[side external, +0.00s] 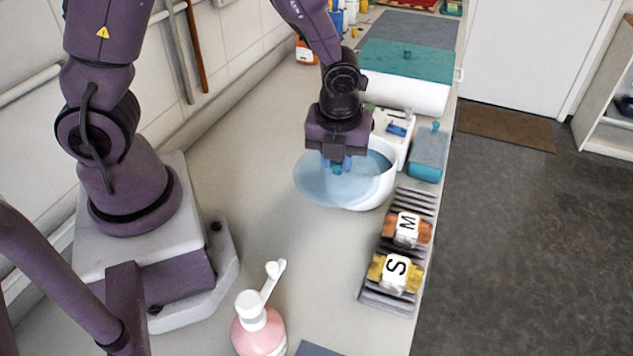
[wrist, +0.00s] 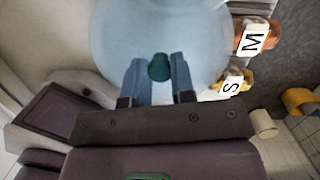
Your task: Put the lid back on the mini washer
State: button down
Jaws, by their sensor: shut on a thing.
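The lid (side external: 320,188) is a translucent blue disc with a small teal knob. My gripper (side external: 337,168) is shut on the knob from above. In the wrist view the knob (wrist: 159,67) sits between the two blue fingertips, and the lid (wrist: 160,30) fills the upper middle. The mini washer (side external: 384,190) has a round white tub with a white control box (side external: 393,128) behind it. The lid overlaps the tub's left part and sticks out past its left rim. I cannot tell whether the lid touches the rim.
A grey ribbed rack (side external: 374,294) in front of the washer holds an orange block marked M (side external: 407,229) and a yellow block marked S (side external: 395,272). A teal container (side external: 428,153) stands right of the washer. A pink pump bottle (side external: 259,328) stands at the front. The counter left of the lid is clear.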

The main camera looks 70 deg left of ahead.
jog(key=w+a+r+n, duration=0.4)
jog(key=w+a+r, duration=0.15)
jog(key=w, duration=0.35)
jog(key=shift+g, duration=0.3)
jog(key=shift+s+a+f, duration=0.1)
jog(key=shift+a+f, duration=0.05)
jog(key=shift+f, duration=1.65)
jog(key=shift+s+a+f, duration=0.1)
jog(key=shift+a+f, duration=0.05)
jog(key=shift+f, duration=1.6)
jog(key=shift+f, duration=0.15)
jog(key=shift+c, duration=2)
grip_release()
notch_tip(320, 180, up, 7)
jog(key=shift+c, duration=0.3)
